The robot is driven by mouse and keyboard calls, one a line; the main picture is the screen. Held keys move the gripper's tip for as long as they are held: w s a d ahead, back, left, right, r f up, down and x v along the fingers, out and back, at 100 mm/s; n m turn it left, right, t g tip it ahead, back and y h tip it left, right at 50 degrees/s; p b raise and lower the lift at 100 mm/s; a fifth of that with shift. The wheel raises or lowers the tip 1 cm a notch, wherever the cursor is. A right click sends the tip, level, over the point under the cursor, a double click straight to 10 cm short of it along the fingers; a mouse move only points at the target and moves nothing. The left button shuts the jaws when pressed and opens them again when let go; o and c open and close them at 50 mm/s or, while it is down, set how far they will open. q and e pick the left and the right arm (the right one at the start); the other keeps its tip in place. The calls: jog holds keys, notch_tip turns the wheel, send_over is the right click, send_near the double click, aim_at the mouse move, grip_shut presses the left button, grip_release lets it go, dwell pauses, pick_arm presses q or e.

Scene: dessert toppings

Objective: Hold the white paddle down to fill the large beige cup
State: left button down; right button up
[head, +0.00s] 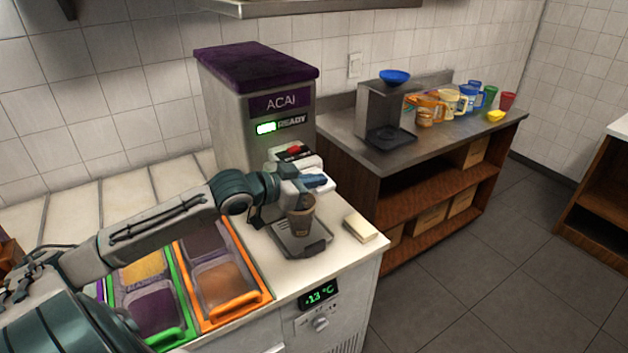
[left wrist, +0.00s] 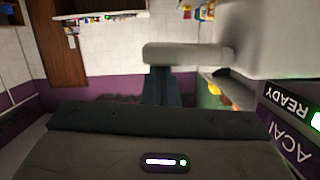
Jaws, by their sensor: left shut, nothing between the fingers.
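The açaí machine (head: 285,125) stands at the back of the counter with its green READY light on. A tan-brown cup (head: 301,217) stands upright on the drip tray (head: 318,245) under the machine's front; its contents are too small to tell. My left gripper (head: 316,181) is shut and empty at the dispensing head, just above the cup. In the left wrist view, the pale paddle (left wrist: 188,53) lies across the tips of my shut left fingers (left wrist: 160,86), which look close to it or touching. I cannot tell how far the paddle is pressed. My right gripper is not in view.
Topping bins with an orange frame (head: 235,306) and a green frame (head: 176,332) sit left of the cup. A pale yellow block (head: 360,228) lies right of the tray. A side table (head: 440,130) holds a grey stand, a blue bowl (head: 395,77) and several colored cups.

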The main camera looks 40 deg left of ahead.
pick_arm(q)
jog(key=shift+s+d+f+m+t+y+b, duration=0.1)
jog(key=shift+f+m+t+y+b, duration=0.1)
jog(key=shift+f+m+b, duration=0.4)
jog(key=shift+d+f+m+t+y+b, duration=0.1)
jog(key=shift+f+m+y+b, duration=0.1)
jog(key=shift+f+m+b, duration=0.5)
jog(key=shift+m+b, duration=0.35)
jog(key=shift+m, duration=0.05)
jog(key=shift+y, duration=0.3)
dwell(0.7)
